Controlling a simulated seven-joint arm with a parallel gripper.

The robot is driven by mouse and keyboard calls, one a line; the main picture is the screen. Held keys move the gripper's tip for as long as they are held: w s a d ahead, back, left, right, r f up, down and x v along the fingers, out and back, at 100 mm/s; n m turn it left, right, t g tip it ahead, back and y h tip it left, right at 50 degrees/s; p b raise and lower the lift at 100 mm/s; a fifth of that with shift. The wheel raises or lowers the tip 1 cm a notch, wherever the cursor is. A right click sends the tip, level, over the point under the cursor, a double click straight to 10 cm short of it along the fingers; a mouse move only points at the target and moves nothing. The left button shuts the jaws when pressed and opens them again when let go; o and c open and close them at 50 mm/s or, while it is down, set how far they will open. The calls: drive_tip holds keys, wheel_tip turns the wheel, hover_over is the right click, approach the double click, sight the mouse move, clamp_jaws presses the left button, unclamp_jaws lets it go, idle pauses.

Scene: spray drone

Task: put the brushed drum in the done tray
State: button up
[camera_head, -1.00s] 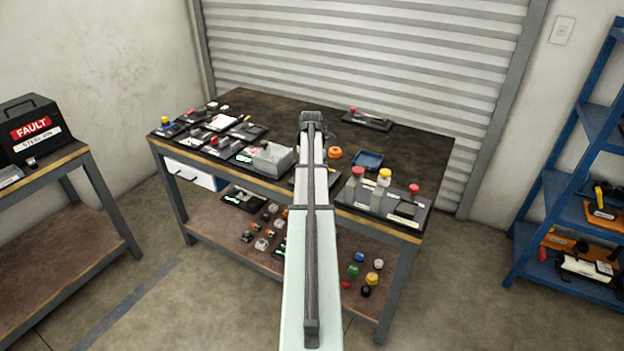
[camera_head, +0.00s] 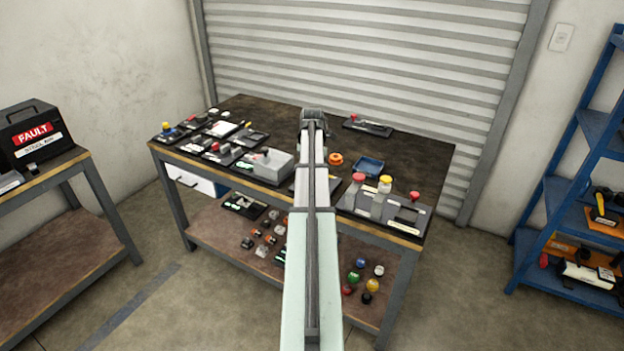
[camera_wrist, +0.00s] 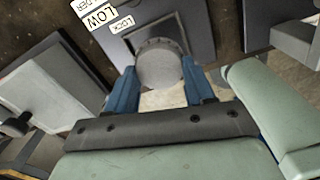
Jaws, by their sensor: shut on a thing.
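A round grey drum (camera_wrist: 158,66) sits between the blue fingers of my gripper (camera_wrist: 160,84) in the wrist view. The gripper is shut on it. A dark plate shows around the drum there; whether the drum touches it, I cannot tell. In the head view my arm hides the drum and the fingers. A small blue tray (camera_head: 368,166) lies on the workbench (camera_head: 420,160), right of my arm. No label on it is legible, so I cannot tell if it is the done tray.
An orange ring (camera_head: 335,159) lies left of the blue tray. A stand with red- and yellow-capped bottles (camera_head: 382,190) is in front of the tray. A grey box (camera_head: 272,165) and several small fixtures fill the left side. The bench's back right is mostly bare.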

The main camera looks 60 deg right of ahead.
wheel_tip(320, 180, up, 6)
drive_tip(key=shift+s+d, duration=0.1)
drive_tip(key=s+d+m, duration=0.1)
drive_tip(key=s+d, duration=0.3)
drive_tip(key=s, duration=0.2)
drive_tip(key=m, duration=0.3)
hover_over(367, 169)
drive_tip(key=shift+f, duration=5.15)
drive_tip(key=o, duration=0.6)
drive_tip(key=shift+f, duration=0.15)
drive_tip(key=shift+o, duration=0.8)
